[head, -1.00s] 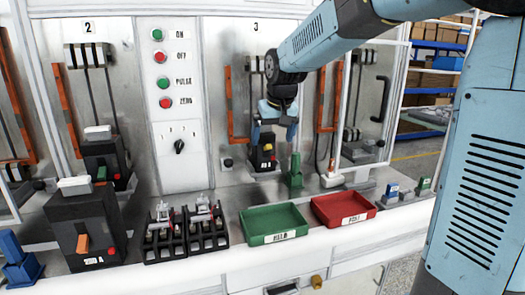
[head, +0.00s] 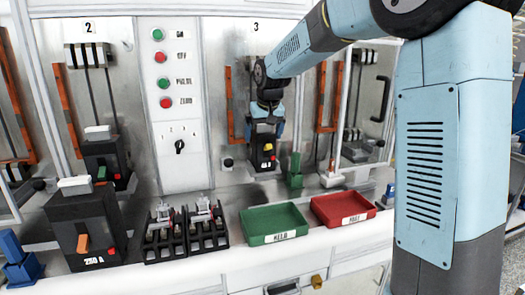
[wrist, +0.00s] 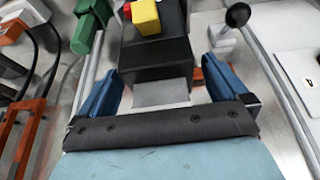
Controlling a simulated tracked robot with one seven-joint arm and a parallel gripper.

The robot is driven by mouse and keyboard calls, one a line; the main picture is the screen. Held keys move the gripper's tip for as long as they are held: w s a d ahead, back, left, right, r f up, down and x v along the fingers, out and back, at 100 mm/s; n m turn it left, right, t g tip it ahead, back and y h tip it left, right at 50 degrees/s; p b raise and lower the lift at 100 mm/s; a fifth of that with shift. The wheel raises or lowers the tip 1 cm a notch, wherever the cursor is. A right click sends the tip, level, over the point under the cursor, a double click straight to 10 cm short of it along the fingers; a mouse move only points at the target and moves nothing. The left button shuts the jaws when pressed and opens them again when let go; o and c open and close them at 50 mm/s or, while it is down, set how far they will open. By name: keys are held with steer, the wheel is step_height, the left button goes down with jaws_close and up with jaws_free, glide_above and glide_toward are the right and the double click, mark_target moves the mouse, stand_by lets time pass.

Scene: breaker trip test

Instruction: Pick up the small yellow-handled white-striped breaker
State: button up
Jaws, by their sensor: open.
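The small breaker (head: 264,158) is a black block with a yellow handle (head: 267,147) and a white label on its front. It stands upright on the bench in front of panel 3. In the wrist view, the breaker (wrist: 155,58) shows its yellow handle, a small red part beside it and a pale area at its near end. My gripper (head: 267,128) is open just above and behind the handle. In the wrist view, the blue fingers of my gripper (wrist: 161,76) lie on either side of the breaker's near end, seemingly apart from it. I cannot tell any white stripe.
A green holder (head: 295,171) stands close to the breaker's right. A green tray (head: 275,239) and a red tray (head: 371,207) lie in front. A larger breaker with an orange handle (head: 83,245) and black terminal blocks (head: 165,236) stand left. A black knob (wrist: 238,14) rises near one finger.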

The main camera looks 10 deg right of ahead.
steer(key=shift+w+f, duration=0.1)
steer(key=shift+f, duration=0.2)
jaws_close()
stand_by(0.8)
